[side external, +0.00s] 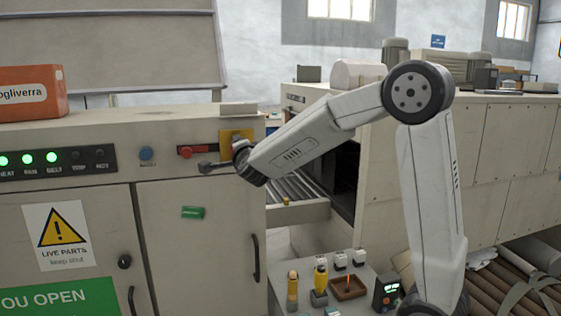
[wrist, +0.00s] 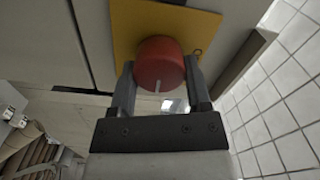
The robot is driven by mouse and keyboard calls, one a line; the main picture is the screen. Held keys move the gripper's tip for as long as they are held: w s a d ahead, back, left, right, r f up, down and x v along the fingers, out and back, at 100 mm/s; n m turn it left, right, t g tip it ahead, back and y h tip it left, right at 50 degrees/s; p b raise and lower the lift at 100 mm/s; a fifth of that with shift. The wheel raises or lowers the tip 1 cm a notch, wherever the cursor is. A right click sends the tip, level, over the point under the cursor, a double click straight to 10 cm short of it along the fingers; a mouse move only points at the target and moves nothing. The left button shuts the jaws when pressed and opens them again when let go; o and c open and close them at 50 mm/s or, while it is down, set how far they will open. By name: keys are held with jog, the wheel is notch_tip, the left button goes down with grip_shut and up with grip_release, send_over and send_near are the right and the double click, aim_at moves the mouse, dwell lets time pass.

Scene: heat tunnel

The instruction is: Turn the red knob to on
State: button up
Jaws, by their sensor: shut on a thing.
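The red knob (wrist: 161,58) is a round cap on a yellow plate (wrist: 128,25) in the wrist view. A short pale mark on it points down the picture. My gripper (wrist: 160,70) has one finger on each side of the knob and is shut on it. In the side view the yellow plate (side external: 236,135) shows on the cabinet front, right of the blue button. My wrist is in front of it there and the knob is hidden.
A separate red switch (side external: 187,151) and a blue button (side external: 146,153) sit left of the plate. Green lamps (side external: 28,159) are lit at far left. A roller conveyor (side external: 297,187) leads into the tunnel. A small bench (side external: 325,270) with tools stands below.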

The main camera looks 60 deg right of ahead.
jog(key=shift+m, duration=0.3)
jog(key=o, duration=1.3)
jog(key=shift+v, duration=3.9)
